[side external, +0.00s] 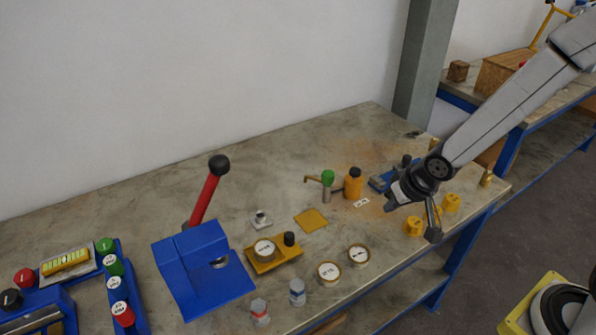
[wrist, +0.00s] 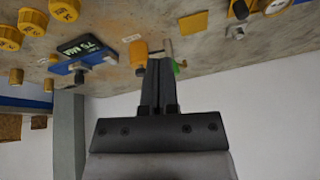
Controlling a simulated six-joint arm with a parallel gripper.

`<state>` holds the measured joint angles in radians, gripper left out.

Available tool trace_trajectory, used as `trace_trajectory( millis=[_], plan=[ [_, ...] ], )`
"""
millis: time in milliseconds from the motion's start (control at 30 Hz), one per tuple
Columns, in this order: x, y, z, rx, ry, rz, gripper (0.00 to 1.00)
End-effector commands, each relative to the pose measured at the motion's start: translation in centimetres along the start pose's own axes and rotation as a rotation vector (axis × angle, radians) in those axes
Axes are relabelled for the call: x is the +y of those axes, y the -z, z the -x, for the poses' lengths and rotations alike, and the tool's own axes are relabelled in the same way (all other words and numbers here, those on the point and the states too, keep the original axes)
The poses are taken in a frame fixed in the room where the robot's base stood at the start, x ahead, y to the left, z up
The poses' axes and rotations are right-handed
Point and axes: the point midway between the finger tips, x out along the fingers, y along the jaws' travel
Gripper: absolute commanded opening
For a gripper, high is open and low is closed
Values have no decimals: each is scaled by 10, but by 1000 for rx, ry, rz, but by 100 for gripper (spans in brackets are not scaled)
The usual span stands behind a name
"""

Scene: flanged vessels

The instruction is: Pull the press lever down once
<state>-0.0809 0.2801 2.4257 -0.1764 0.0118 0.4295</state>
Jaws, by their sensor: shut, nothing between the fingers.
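The press (side external: 205,262) is a blue block on a blue base at the left of the bench in the side view. Its lever (side external: 204,200) is a red rod with a black ball knob (side external: 219,166), raised and leaning slightly right. My gripper (side external: 434,236) hangs over the right end of the bench, well to the right of the lever and apart from it. It is shut and empty. In the wrist view my gripper (wrist: 159,62) shows with its dark fingers together. The lever does not show in the wrist view.
Between press and gripper stand a yellow fixture (side external: 272,258), brass gauges (side external: 329,273), a yellow bottle (side external: 353,183) and a green-topped tool (side external: 327,182). Yellow knobs (side external: 452,202) lie near the gripper. A rack of coloured-capped items (side external: 118,290) stands left of the press. A pillar (side external: 424,70) rises behind the bench.

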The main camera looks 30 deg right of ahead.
Motion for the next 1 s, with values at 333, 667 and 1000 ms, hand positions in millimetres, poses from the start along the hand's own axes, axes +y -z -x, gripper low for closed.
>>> trace_trajectory(
  millis=[333,667,1000],
  plan=[
    [-53,15,-62,91,176,-165,0],
    [-74,14,-81,101,263,-234,0],
    [-74,15,-85,100,262,-234,0]
  ],
)
